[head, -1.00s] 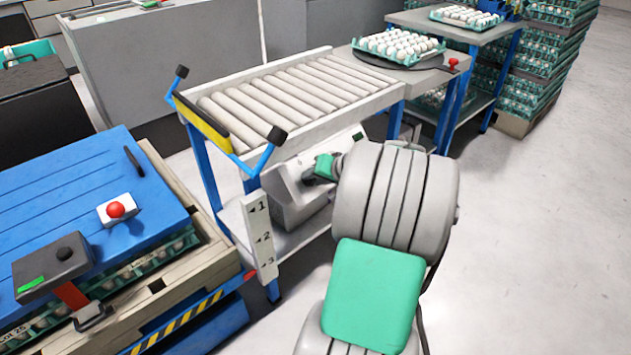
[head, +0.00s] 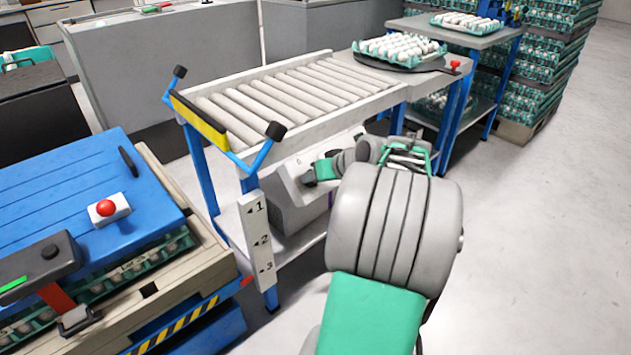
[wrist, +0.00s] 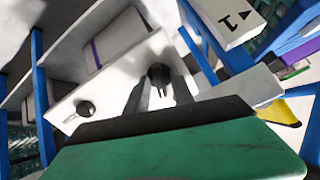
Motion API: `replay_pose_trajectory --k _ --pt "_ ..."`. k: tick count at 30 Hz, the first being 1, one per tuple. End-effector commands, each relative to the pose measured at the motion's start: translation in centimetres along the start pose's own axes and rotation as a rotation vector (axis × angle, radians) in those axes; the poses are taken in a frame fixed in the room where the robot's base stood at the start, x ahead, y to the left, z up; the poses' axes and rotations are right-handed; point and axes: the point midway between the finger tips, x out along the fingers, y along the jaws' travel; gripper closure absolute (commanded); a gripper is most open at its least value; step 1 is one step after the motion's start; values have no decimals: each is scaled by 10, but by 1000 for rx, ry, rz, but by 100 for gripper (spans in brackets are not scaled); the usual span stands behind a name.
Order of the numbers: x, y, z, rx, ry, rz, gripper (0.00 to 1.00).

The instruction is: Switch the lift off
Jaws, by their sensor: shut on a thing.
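A light grey box (head: 285,200) with a sloped front panel stands on the shelf under the roller table. In the wrist view its panel (wrist: 115,85) carries a small round dark knob (wrist: 86,108) at the left. My gripper (wrist: 160,88) is at the panel, its two dark fingers shut on a dark switch handle (wrist: 158,73) to the right of that knob. The fingers partly hide the handle, so its setting cannot be told. In the head view my gripper (head: 308,179) is beside the box, and my arm hides part of it.
The roller table (head: 290,95) has blue legs and a post numbered 1 to 3 (head: 256,235). A blue cover with a red button (head: 106,208) is at left. Egg trays (head: 400,47) stand behind. Open floor (head: 540,240) lies at right.

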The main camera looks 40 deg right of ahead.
Motion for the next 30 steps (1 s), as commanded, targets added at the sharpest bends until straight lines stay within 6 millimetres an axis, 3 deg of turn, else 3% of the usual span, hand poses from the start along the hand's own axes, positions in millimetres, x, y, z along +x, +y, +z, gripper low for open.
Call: replay_pose_trajectory --k 1,22,23,26,30 --pt "7 -3 4 -21 2 -11 94" --pt "8 -2 5 -315 1 -10 95" --pt "7 -2 4 -323 0 -11 71" --pt "6 -3 4 -319 -1 -11 64" --pt "-1 -3 2 -316 -1 -10 64"
